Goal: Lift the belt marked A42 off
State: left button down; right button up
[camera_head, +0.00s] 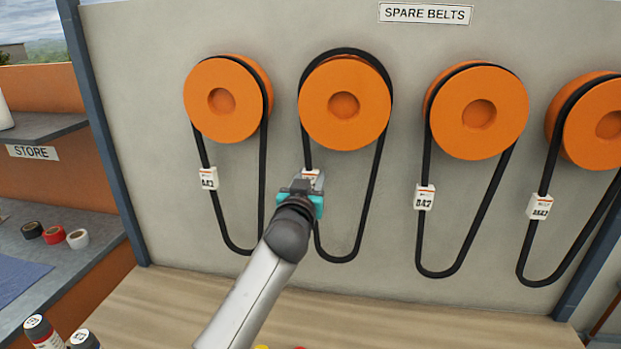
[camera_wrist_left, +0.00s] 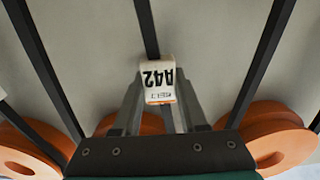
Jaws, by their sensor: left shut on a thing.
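The belt marked A42 (camera_head: 374,185) is a black loop. It hangs over the second orange wheel from the left (camera_head: 345,103) in the head view, and its lower bend hangs free against the wall. Its white tag (camera_wrist_left: 158,82) reads A42 upside down in the left wrist view, between my fingers. In the head view the tag is mostly hidden behind my left gripper (camera_head: 303,189). My left gripper is shut on the belt at the tag, on the left strand below the wheel. My right gripper is in neither view.
Similar belts hang on orange wheels to the left (camera_head: 228,98) and right (camera_head: 478,112), with one more at far right (camera_head: 595,122). A SPARE BELTS sign (camera_head: 425,13) is above. A shelf with tape rolls (camera_head: 54,235) is at left. Bottles (camera_head: 42,333) stand at lower left.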

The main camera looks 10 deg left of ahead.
pick_arm(q)
jog(key=shift+s, duration=0.2)
dwell(0.5)
jog(key=shift+s+p, duration=1.2)
jog(key=shift+s, duration=1)
jog(key=s+r+p, duration=0.1)
jog(key=s+p, duration=0.4)
jog(key=s, duration=0.7)
dwell(1.6)
jog(key=shift+s, duration=0.1)
dwell(0.6)
